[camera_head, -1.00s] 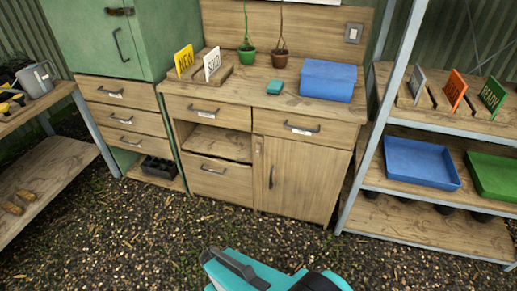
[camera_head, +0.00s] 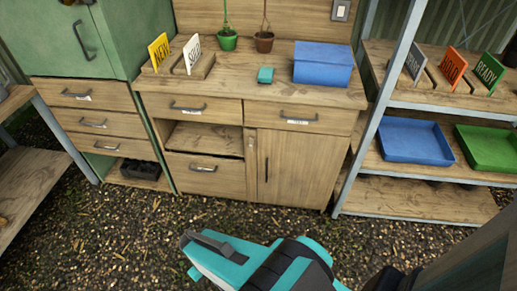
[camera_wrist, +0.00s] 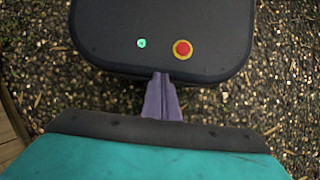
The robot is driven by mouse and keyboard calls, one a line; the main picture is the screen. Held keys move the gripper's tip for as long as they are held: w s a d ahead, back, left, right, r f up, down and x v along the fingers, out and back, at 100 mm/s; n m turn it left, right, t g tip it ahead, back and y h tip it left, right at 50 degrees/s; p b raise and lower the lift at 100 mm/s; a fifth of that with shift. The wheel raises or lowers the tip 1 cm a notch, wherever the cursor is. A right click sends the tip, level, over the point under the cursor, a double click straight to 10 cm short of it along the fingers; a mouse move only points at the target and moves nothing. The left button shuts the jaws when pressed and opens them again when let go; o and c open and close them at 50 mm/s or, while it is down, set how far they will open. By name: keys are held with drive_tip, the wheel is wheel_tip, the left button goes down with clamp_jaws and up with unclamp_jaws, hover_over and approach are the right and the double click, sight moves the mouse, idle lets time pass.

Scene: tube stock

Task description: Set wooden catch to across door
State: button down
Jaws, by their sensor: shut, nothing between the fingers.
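The wooden catch (camera_head: 251,139) looks like a small upright strip on the post at the left edge of the cabinet door, near its top. It is small, and its exact angle is hard to tell. The wooden door (camera_head: 291,168) appears closed and has a dark vertical handle near its left edge. My gripper (camera_wrist: 161,97) shows in the wrist view as purple fingers, shut and empty, over my own dark base. In the head view my teal and black arm is low in front of the bench, well apart from the door; the fingertips cannot be made out there.
A green cabinet (camera_head: 70,40) stands left, and a metal-framed shelf with a blue tray (camera_head: 414,141) right. Open gravel (camera_head: 150,225) lies in front.

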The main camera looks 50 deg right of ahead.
drive_tip(key=shift+a, duration=0.15)
drive_tip(key=w+d+r+m+t+y+b, duration=0.25)
drive_tip(key=w+d+r+t, duration=0.2)
drive_tip(key=w+d, duration=0.55)
drive_tip(key=w+d+r+m+t+y+b, duration=0.1)
drive_tip(key=w+d+r+m+t, duration=0.2)
drive_tip(key=w+d+r, duration=0.55)
drive_tip(key=s+d+r+m+t+h+b, duration=0.1)
drive_tip(key=d+r, duration=0.4)
drive_tip(key=d, duration=0.5)
drive_tip(key=s+d+r+m+t+h+b, duration=0.1)
drive_tip(key=d+r, duration=0.4)
drive_tip(key=d, duration=0.6)
drive_tip(key=s+d+r+m+t+h+b, duration=0.1)
drive_tip(key=d+r, duration=0.4)
drive_tip(key=d, duration=0.6)
drive_tip(key=shift+s+d+r+m+t+h, duration=0.3)
drive_tip(key=shift+s+m+t+h, duration=0.45)
drive_tip(key=shift+t, duration=0.5)
